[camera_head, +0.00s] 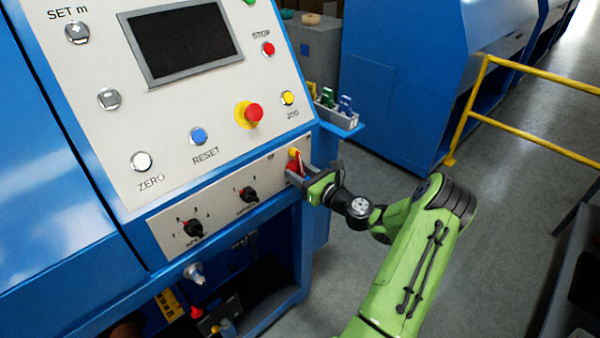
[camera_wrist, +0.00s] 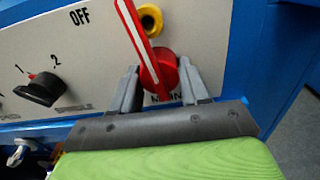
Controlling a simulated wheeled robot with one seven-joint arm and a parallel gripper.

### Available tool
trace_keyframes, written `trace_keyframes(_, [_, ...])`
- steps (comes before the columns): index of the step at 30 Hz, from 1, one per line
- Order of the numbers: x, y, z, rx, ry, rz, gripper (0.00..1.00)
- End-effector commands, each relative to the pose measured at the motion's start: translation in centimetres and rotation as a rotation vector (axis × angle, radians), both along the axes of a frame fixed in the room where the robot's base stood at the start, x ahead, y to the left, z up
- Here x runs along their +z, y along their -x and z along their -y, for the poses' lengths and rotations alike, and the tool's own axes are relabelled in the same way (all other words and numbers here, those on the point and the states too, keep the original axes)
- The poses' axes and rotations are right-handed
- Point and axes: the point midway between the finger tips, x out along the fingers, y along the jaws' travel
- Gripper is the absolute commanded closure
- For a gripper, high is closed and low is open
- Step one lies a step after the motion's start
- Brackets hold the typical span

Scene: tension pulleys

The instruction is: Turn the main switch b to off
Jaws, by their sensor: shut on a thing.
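The main switch is a red rotary knob with a long red handle carrying a white line. In the wrist view the switch (camera_wrist: 136,32) has its handle pointing up and slightly left, to the right of the printed "OFF". Part of a yellow piece shows behind the handle. In the head view the switch (camera_head: 299,157) is at the right end of the lower panel, partly hidden by my gripper. My gripper (camera_wrist: 158,78) has one grey finger on each side of the round red knob and is shut on it. The gripper also shows in the head view (camera_head: 297,174).
Two black selector knobs (camera_head: 249,194) (camera_head: 193,228) sit left of the switch on the same panel. The red emergency button (camera_head: 253,113) is on the panel above. A small tray (camera_head: 340,117) projects at the right. Open floor (camera_head: 385,180) lies right of the machine, and a yellow railing (camera_head: 468,110) stands farther right.

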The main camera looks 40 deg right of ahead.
Motion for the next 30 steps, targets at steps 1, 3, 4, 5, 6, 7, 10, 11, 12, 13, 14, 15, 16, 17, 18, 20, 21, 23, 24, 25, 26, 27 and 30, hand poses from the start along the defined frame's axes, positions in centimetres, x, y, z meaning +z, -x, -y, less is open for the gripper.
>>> trace_keyframes(1, [-0.01,0.01,-0.01,0.0,0.0,0.0,1.0])
trace_keyframes(3, [-0.01,0.01,-0.01,0.0,0.001,0.0,1.0])
trace_keyframes(4, [-0.01,0.01,-0.01,0.0,0.003,0.0,1.0])
trace_keyframes(5, [-0.02,0.01,-0.01,0.0,0.005,0.0,1.0])
trace_keyframes(6, [-0.02,0.01,-0.01,0.0,0.011,-0.001,1.0])
trace_keyframes(7, [-0.02,0.01,0.0,0.0,0.017,-0.001,1.0])
trace_keyframes(10, [-0.02,0.01,0.0,0.0,0.049,0.0,1.0])
trace_keyframes(11, [-0.02,0.01,0.0,0.0,0.063,0.001,1.0])
trace_keyframes(12, [-0.02,0.01,0.0,0.001,0.083,0.001,1.0])
trace_keyframes(13, [-0.02,0.01,0.0,0.001,0.101,0.002,1.0])
trace_keyframes(14, [-0.03,0.01,0.0,0.001,0.119,0.002,1.0])
trace_keyframes(15, [-0.03,0.0,0.01,0.001,0.146,0.003,1.0])
trace_keyframes(16, [-0.04,0.0,0.01,0.001,0.169,0.004,1.0])
trace_keyframes(17, [-0.05,0.0,0.02,0.001,0.191,0.004,1.0])
trace_keyframes(18, [-0.05,0.0,0.02,0.001,0.222,0.005,1.0])
trace_keyframes(20, [-0.07,0.0,0.04,0.001,0.271,0.006,1.0])
trace_keyframes(21, [-0.08,0.0,0.04,0.001,0.302,0.007,1.0])
trace_keyframes(23, [-0.09,0.0,0.05,0.001,0.348,0.009,1.0])
trace_keyframes(24, [-0.09,0.0,0.05,0.001,0.378,0.01,1.0])
trace_keyframes(25, [-0.09,0.0,0.05,0.001,0.401,0.01,1.0])
trace_keyframes(26, [-0.09,0.0,0.06,0.001,0.421,0.011,1.0])
trace_keyframes(27, [-0.1,0.0,0.06,0.001,0.448,0.012,1.0])
trace_keyframes(30, [-0.09,0.0,0.08,0.001,0.511,0.014,1.0])
